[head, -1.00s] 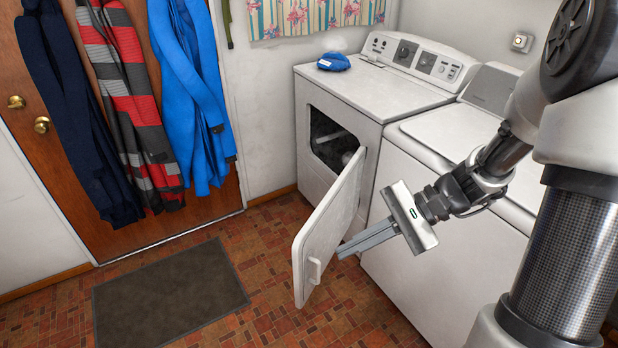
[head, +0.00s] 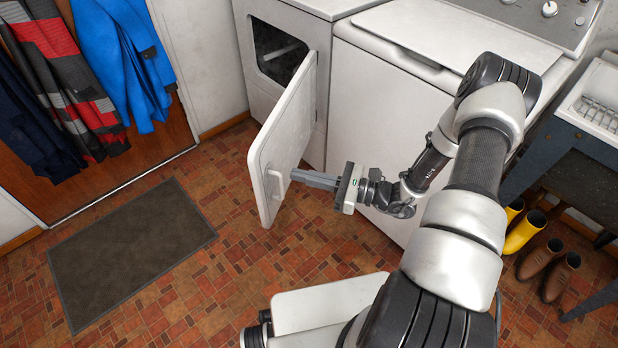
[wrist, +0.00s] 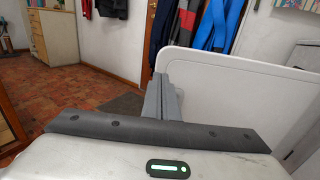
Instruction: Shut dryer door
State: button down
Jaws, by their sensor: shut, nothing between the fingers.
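The white dryer door (head: 287,134) stands wide open, hinged at its right side on the dryer (head: 268,92). Its small handle (head: 273,186) is at the lower free edge. Part of the dark drum opening (head: 278,50) shows behind the door. My gripper (head: 296,176) is shut and empty, its fingertips at the door's right-hand face near the free edge; I cannot tell whether they touch it. In the wrist view, the shut fingers (wrist: 161,97) point at the white door panel (wrist: 215,85).
A washer (head: 415,60) stands right of the dryer. A dark mat (head: 130,250) lies on the tiled floor at the left. Jackets (head: 125,55) hang on the brown door. Yellow boots (head: 523,232) and brown boots (head: 550,265) stand at right.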

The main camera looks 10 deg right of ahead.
aim_at(256, 165)
jog(key=b+x, duration=0.1)
jog(key=x, duration=0.8)
jog(key=shift+a, duration=0.2)
